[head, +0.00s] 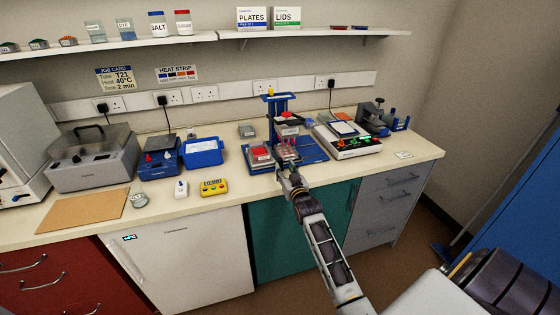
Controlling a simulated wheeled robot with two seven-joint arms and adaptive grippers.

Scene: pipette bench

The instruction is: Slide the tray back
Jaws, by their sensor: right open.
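A blue stand (279,110) with an upright column rises from a blue base (316,163) near the middle of the bench. A small tray with a pinkish, clear top (287,152) sits low in front of the column. A red-topped block (261,154) is beside it on the left. My right gripper (281,172) is open at the front edge of the blue base, just in front of the tray. Whether its fingers touch the tray is too small to tell. My left gripper is out of view.
A blue bin (202,152), a yellow box with buttons (214,187) and a white timer-like item (181,189) stand to the left. A white device (348,146) with coloured parts is on the right. Bare bench top (240,212) runs along the front edge.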

